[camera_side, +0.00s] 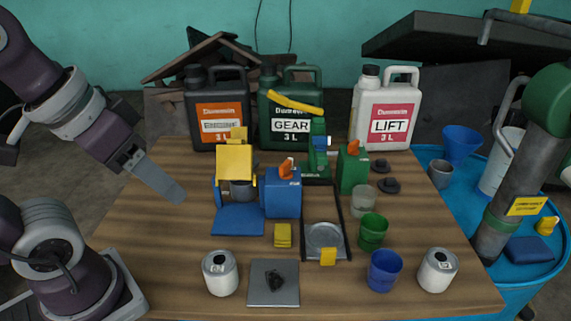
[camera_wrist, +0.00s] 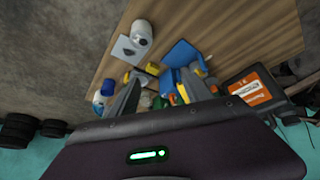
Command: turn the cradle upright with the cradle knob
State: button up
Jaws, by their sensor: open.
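A blue stand (camera_side: 238,219) with a flat base is left of the table's middle. A yellow cradle-like part (camera_side: 234,163) sits on it, with a grey cup (camera_side: 242,189) below or inside it; I cannot tell how far it is tilted. A smaller yellow block (camera_side: 238,133) on top may be the knob. The blue stand also shows in the wrist view (camera_wrist: 184,53). My gripper (camera_side: 172,188) is open and empty, above the table's left side, left of and apart from the stand. In the wrist view, its fingers (camera_wrist: 160,92) partly hide the objects between them.
Black, green and white canisters (camera_side: 387,110) line the back. Right of the stand are a blue container (camera_side: 283,193), a green container (camera_side: 352,170), a green stand (camera_side: 318,150) and a tray (camera_side: 324,237). Cans, cups and a grey plate (camera_side: 274,285) are in front. The table's left side is clear.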

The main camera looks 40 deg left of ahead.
jog(key=w+r+n+g+h, duration=0.1)
jog(key=w+r+n+g, duration=0.1)
jog(key=w+n, duration=0.6)
jog(key=n+g+h, duration=0.2)
jog(key=n+h, duration=0.1)
jog(key=n, duration=0.9)
send_near(285, 164)
jog(key=f, duration=0.1)
jog(key=x, duration=0.7)
jog(key=shift+w, duration=0.15)
jog(key=shift+d+f, duration=0.15)
jog(key=shift+f, duration=0.05)
jog(key=c, duration=1.2)
